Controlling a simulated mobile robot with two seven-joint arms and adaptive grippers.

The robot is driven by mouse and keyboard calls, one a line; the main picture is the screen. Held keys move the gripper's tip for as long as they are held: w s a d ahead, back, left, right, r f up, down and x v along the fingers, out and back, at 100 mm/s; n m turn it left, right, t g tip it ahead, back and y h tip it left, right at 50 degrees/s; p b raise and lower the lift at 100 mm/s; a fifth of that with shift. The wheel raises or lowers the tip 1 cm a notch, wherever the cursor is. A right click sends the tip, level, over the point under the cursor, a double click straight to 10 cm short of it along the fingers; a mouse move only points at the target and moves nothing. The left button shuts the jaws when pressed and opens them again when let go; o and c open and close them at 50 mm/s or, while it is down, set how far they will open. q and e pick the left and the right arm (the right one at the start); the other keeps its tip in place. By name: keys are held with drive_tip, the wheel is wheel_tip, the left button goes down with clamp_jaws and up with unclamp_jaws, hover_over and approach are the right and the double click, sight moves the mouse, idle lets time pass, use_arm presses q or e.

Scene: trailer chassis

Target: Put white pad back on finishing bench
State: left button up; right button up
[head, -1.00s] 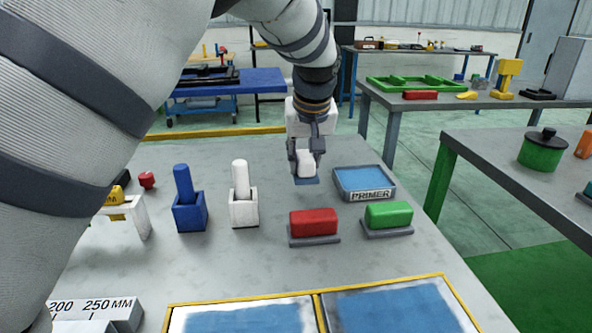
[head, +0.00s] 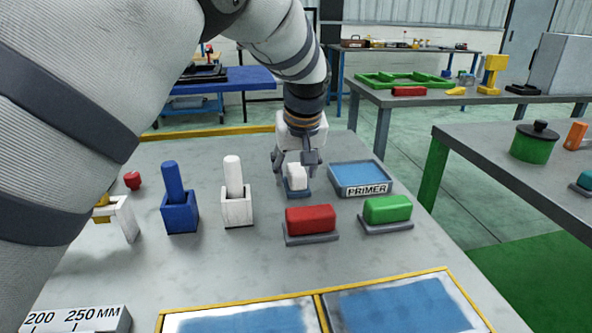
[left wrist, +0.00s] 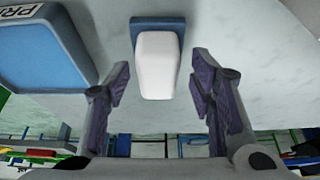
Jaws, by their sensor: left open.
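The white pad (head: 296,179), a white block on a blue base, sits upright on the grey finishing bench (head: 270,262), just left of the primer tray (head: 362,180). My left gripper (head: 294,162) is open right above and behind it, with a finger on each side. In the left wrist view the white pad (left wrist: 157,62) lies ahead between the spread fingers of my left gripper (left wrist: 160,75), with a gap on both sides. My right gripper is in neither view.
A red block (head: 311,219) and a green block (head: 387,209) stand on grey bases in front. A white holder (head: 237,210) and a blue holder (head: 180,216) stand to the left. Blue panels (head: 400,307) lie at the near edge.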

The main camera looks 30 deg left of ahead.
use_arm(q)
drive_tip(key=v, duration=1.1)
drive_tip(key=shift+r+p, duration=0.3)
drive_tip(key=shift+p, duration=0.15)
